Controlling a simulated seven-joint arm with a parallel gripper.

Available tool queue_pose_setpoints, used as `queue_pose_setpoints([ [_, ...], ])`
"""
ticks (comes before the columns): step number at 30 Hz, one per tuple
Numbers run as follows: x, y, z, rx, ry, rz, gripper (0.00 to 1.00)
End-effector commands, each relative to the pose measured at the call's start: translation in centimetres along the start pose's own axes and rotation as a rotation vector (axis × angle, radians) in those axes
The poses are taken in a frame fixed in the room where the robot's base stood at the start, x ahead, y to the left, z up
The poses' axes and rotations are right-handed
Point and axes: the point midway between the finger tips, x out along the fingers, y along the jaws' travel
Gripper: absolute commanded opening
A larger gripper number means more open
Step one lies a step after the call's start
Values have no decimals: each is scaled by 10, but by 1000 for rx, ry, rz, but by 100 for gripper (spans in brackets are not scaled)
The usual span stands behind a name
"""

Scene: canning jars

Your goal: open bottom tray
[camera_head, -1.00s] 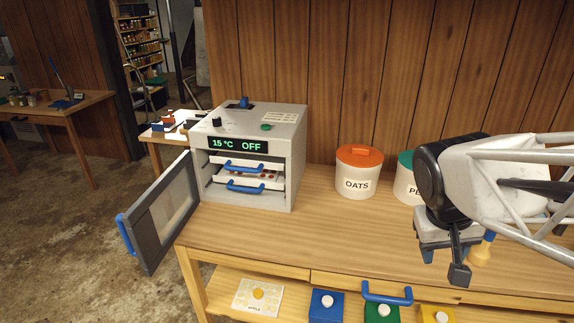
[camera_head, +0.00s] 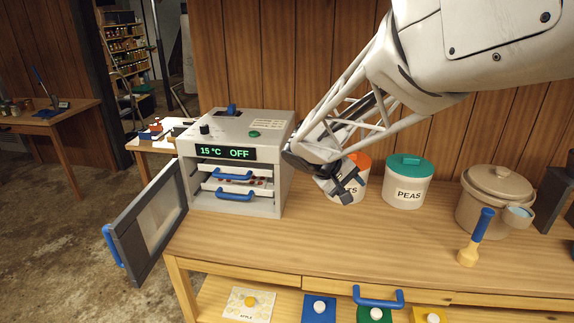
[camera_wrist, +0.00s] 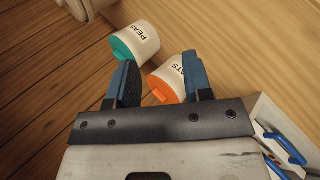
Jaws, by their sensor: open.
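A white dehydrator-like box (camera_head: 275,175) stands on the wooden counter with its door (camera_head: 150,225) swung open to the left. Its display reads 15 °C OFF. Two trays with blue handles sit inside, one above the other; the upper tray handle (camera_head: 232,175) and the bottom tray handle (camera_head: 234,195) face forward. Food pieces show on a tray. My gripper (camera_head: 347,192) is open and empty, right of the box, in front of the oats canister (camera_head: 362,165). In the wrist view the gripper (camera_wrist: 160,80) shows both fingers apart, with the blue handles (camera_wrist: 290,148) at lower right.
A peas canister (camera_head: 404,185) with a green lid stands right of the oats. A beige pot (camera_head: 493,200) and a blue-handled tool (camera_head: 477,238) are farther right. The counter (camera_head: 300,245) in front of the box is clear. A drawer with a blue handle (camera_head: 378,298) is below.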

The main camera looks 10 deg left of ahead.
Motion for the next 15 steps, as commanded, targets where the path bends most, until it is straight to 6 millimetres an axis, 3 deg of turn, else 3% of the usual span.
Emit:
queue_pose_setpoints([
  [3, 0, -19, -38, -46, 26, 61, 46],
  [15, -10, -98, -154, -174, 152, 265, 46],
])
